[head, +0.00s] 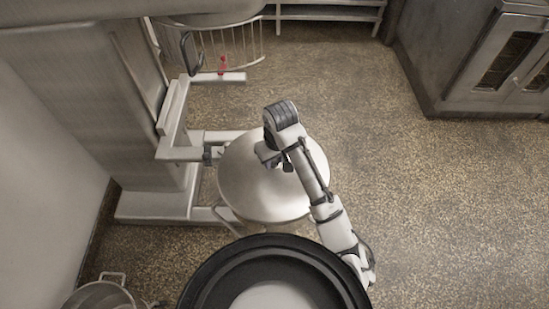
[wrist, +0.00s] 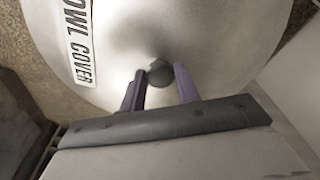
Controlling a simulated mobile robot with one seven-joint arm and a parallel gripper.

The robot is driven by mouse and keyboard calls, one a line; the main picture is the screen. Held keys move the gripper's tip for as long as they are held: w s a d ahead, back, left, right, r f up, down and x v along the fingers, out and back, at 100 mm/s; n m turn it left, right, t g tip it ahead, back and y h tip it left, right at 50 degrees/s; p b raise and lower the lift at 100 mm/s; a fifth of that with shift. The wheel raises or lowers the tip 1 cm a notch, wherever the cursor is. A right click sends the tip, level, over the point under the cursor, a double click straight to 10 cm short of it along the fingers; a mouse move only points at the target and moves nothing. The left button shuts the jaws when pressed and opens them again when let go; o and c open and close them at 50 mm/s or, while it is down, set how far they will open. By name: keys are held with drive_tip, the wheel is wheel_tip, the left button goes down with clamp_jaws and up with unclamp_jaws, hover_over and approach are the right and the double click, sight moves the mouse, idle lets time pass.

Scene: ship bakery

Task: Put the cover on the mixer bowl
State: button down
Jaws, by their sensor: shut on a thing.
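The bowl cover (head: 240,185) is a round, pale metal disc, seen in the head view in front of the mixer. In the wrist view the cover (wrist: 215,40) fills the upper part, with a white label reading "OWL COVER" and a dark round knob (wrist: 159,72). My gripper (wrist: 160,88) has its two fingers on either side of the knob and is shut on it. In the head view my gripper (head: 272,165) is over the middle of the cover. The mixer (head: 150,110) is the large grey machine at left. The bowl is mostly hidden under the cover; I cannot tell whether they touch.
A metal pot (head: 102,292) stands on the floor at lower left. A wire guard (head: 235,45) and a red knob (head: 222,65) are on the mixer. An oven (head: 490,65) stands at upper right, a shelf (head: 330,14) at the back. The floor at right is clear.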

drive_tip(key=shift+f+b, duration=0.75)
drive_tip(key=shift+f, duration=0.1)
idle(0.3)
drive_tip(key=c, duration=0.9)
unclamp_jaws()
drive_tip(key=shift+c, duration=0.2)
wheel_tip(320, 180, up, 14)
drive_tip(key=s+p, duration=0.1)
drive_tip(key=p, duration=0.1)
drive_tip(key=shift+s+d+f+p, duration=0.15)
drive_tip(key=shift+s+d+p, duration=0.05)
drive_tip(key=shift+d+p, duration=0.25)
